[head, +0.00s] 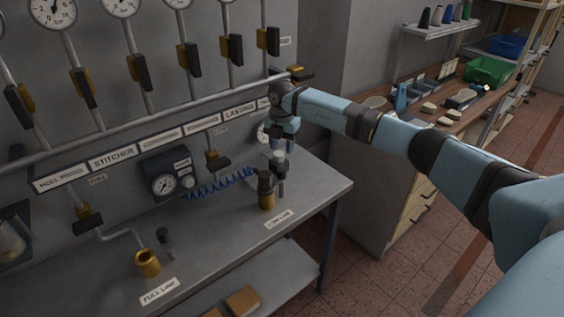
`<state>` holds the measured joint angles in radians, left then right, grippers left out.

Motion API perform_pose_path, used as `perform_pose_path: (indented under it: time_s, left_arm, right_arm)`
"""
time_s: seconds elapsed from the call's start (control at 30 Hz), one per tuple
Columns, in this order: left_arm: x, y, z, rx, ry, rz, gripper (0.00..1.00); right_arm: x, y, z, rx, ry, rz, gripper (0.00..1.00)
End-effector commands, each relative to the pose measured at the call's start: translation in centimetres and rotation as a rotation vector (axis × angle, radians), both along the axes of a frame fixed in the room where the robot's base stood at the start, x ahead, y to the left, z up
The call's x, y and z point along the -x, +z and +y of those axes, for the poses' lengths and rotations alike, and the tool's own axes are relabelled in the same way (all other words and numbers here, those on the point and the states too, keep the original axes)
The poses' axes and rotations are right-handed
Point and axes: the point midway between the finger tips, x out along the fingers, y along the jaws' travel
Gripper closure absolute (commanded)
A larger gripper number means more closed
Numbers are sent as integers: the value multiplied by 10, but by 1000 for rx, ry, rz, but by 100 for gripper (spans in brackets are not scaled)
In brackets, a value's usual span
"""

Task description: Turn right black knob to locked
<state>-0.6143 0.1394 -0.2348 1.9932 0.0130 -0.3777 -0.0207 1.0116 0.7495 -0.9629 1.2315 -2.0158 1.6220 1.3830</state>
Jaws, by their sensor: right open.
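My right gripper (284,146) points down above the right end of the grey bench, its jaws open. Just below it stands a dark upright post with a pale top (279,156); I cannot tell whether the fingers touch it. Close to its left, a black knob (265,181) sits upright on a brass fitting (267,201) behind a small white label. At the left, an open brass fitting (147,263) stands beside a short dark post (165,241), behind a "FULL LINE" label (159,291). No locked marking is readable. My left gripper is out of view.
The wall behind carries pipes with gauges (119,5) and several black-handled valves (188,56). A boxed gauge (166,181) and a blue coiled hose (220,185) lie behind the knob. The bench (215,228) is clear between the two fittings. A cluttered wooden counter stands at right.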

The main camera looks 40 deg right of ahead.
Motion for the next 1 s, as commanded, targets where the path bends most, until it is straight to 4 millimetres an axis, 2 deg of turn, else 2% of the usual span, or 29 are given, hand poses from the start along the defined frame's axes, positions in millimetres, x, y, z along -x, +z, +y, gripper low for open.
perform_pose_path:
  time_s: [0.13,0.33,0.87,0.97,1.0]
  left_arm:
    - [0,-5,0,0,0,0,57]
    - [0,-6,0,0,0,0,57]
    - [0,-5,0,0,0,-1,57]
    - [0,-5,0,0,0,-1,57]
    - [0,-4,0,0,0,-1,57]
  right_arm:
    - [-1,23,0,-1,0,-3,56]
    - [0,36,0,-1,0,-1,56]
    - [0,36,1,-2,1,0,56]
    - [2,27,13,-37,28,-1,56]
    - [4,20,24,-71,53,-4,56]
